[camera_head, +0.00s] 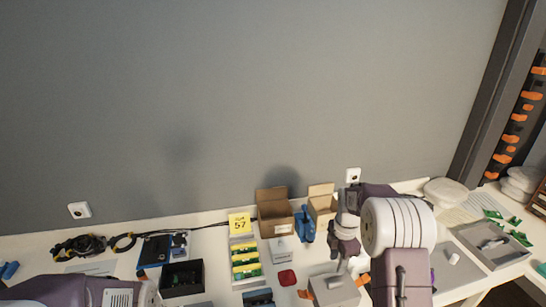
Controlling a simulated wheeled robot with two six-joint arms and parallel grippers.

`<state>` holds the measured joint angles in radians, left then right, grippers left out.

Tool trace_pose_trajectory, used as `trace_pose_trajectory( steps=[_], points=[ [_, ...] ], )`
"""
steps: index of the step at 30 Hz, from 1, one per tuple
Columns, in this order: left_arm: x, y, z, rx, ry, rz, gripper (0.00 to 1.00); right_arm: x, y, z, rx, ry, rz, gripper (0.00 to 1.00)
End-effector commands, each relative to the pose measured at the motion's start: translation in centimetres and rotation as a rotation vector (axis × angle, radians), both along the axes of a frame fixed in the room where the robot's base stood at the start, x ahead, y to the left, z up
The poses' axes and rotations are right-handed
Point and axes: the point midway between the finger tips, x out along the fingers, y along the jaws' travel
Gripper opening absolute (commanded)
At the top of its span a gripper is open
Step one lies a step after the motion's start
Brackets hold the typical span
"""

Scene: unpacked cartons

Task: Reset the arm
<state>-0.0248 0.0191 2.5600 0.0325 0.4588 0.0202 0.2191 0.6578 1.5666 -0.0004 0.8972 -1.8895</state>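My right arm reaches in from the lower right over the white table (220,262). Its gripper (343,262) hangs down in front of the open cartons, above a grey box with orange parts beside it (333,291). The fingers are small and partly merge with the box behind, so I cannot tell whether they are open or touch it. Of my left arm only a purple and white link shows at the lower left corner. The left gripper is out of view.
Two open cartons (274,232) stand at the wall, with a yellow "57" card (239,224) beside them. A black bin (182,279), a yellow-green tray (244,258) and a red piece (287,278) lie in front. A grey tray (488,246) is at the right.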

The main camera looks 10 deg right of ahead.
Motion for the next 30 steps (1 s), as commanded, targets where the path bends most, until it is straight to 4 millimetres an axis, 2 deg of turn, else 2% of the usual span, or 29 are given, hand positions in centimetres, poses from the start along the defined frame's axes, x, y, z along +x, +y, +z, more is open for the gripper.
trace_pose_trajectory(
  steps=[2, 5, 8, 12, 15, 18, 21, 24, 30],
  points=[
    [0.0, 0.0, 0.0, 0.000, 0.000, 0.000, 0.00, 0.6, 1.6, 2.8, -0.011, -0.052, 0.039, 0.37],
    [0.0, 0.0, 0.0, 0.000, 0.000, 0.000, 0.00, -2.3, 4.8, 5.1, -0.006, -0.063, 0.083, 0.37],
    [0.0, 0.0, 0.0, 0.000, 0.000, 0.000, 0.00, -6.4, 7.5, 5.8, 0.011, -0.074, -0.068, 0.37],
    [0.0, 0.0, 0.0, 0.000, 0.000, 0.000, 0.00, -12.4, 9.7, 4.9, 0.045, -0.076, -0.480, 0.37],
    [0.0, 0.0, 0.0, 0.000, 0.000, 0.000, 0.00, -16.4, 10.3, 3.5, 0.066, -0.062, -0.849, 0.37],
    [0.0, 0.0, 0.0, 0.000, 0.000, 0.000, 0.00, -19.2, 10.2, 1.8, 0.073, -0.038, -1.214, 0.37],
    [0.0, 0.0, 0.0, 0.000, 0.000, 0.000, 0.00, -19.6, 10.2, 1.2, 0.092, -0.039, -1.482, 0.37],
    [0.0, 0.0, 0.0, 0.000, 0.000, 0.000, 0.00, -19.0, 10.2, 1.2, 0.117, -0.054, -1.635, 0.37],
    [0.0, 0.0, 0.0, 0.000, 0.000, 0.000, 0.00, -18.9, 10.2, 1.2, 0.121, -0.052, -1.695, 0.37]
  ],
)
